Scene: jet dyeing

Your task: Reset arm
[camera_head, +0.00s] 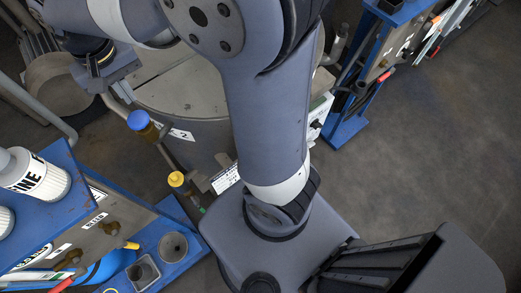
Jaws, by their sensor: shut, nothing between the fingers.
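My arm rises from my base at the bottom centre and bends over to the upper left of the head view. My gripper (106,70) is at the upper left, in front of the round metal vessel's left side. It is shut and empty. No object is held or touched as far as I can see.
A round metal vessel (185,88) stands behind my arm, with blue (139,120) and yellow (176,179) knobs. A blue bench (62,212) with a white bottle (36,178) is at left. A blue rack (349,128) stands upper right. The right floor (440,150) is clear.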

